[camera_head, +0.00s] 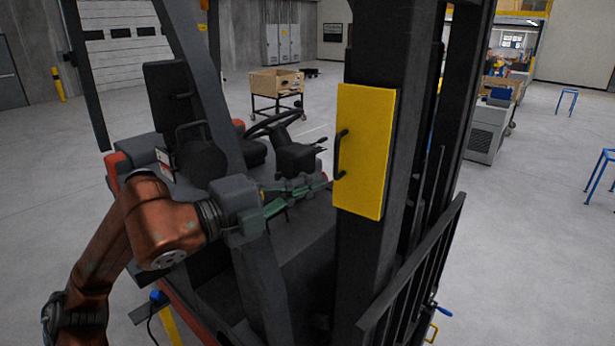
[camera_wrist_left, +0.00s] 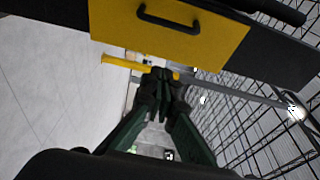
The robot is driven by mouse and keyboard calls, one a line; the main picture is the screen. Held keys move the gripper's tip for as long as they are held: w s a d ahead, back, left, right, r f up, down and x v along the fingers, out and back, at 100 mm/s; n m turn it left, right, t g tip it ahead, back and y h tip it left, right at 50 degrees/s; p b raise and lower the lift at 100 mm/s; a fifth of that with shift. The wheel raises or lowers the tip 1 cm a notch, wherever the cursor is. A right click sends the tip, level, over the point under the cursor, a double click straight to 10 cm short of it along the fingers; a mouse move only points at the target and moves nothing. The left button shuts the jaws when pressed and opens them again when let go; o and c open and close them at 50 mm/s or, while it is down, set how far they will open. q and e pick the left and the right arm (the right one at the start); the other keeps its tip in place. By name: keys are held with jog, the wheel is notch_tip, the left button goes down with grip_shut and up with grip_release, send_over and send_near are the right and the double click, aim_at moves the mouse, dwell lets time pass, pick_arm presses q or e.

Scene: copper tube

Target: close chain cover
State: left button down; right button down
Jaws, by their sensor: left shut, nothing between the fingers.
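The chain cover (camera_head: 365,150) is a yellow panel on the dark upright mast (camera_head: 362,270) of a forklift. It looks nearly flat against the mast; I cannot tell if it is flush. Its black handle (camera_head: 339,155) is on its left side. In the left wrist view the cover (camera_wrist_left: 215,42) and handle (camera_wrist_left: 168,20) fill the top. My left gripper (camera_head: 325,182) is shut and empty, left of the cover and just below the handle. It also shows in the wrist view (camera_wrist_left: 160,82), its tips below the cover. I cannot tell whether they touch. My right gripper is out of view.
The forklift's steering wheel (camera_head: 272,124) and seat (camera_head: 172,95) are behind my left arm. A dark slanted rail (camera_head: 425,260) stands right of the mast. A wooden box on a cart (camera_head: 276,82) is farther back.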

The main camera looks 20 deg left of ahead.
aim_at(337, 159)
pick_arm(q)
jog(key=w+d+p, duration=0.1)
jog(key=w+p, duration=0.4)
jog(key=w, duration=0.3)
jog(key=shift+w, duration=0.4)
jog(key=shift+d, duration=0.15)
jog(key=w+b, duration=0.1)
jog(key=b, duration=0.3)
jog(key=shift+w+a+f, duration=0.1)
jog(key=shift+w+a, duration=0.25)
